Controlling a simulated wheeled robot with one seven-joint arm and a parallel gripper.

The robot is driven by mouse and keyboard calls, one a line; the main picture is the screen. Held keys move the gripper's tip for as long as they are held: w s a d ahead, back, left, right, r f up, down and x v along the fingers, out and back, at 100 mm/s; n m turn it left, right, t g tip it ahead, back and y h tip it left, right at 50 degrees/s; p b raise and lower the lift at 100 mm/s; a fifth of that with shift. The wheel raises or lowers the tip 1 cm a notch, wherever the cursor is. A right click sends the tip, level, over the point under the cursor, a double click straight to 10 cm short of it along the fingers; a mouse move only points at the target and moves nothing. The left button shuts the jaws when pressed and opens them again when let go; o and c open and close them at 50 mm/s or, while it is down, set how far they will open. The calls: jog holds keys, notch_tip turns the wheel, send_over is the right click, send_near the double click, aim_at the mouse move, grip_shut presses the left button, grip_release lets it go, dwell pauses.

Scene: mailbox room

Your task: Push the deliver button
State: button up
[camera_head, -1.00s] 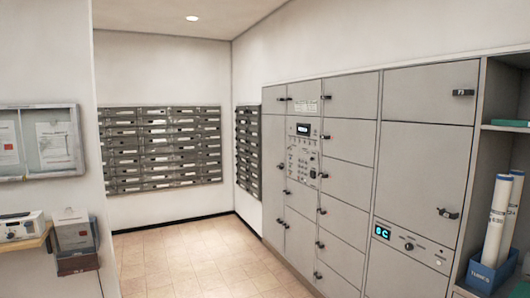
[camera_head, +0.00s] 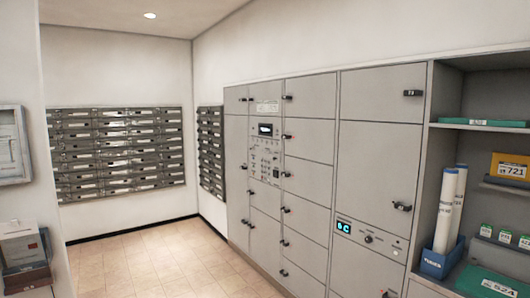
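A control panel (camera_head: 265,152) with a small display and several small buttons is set in the grey parcel lockers, left of the middle. A second panel strip (camera_head: 370,238) on the right locker column has a cyan lit display (camera_head: 343,227), a dark round knob (camera_head: 369,239) and small controls to its right. I cannot read which control is the deliver button. My gripper is not in view.
Grey lockers (camera_head: 308,97) with dark handles line the right wall. An open shelf at far right holds white tubes in a blue bin (camera_head: 440,260), a yellow package (camera_head: 510,168) and small boxes. Wall mailboxes (camera_head: 118,150) stand at the back. The tiled floor (camera_head: 150,262) in front is clear.

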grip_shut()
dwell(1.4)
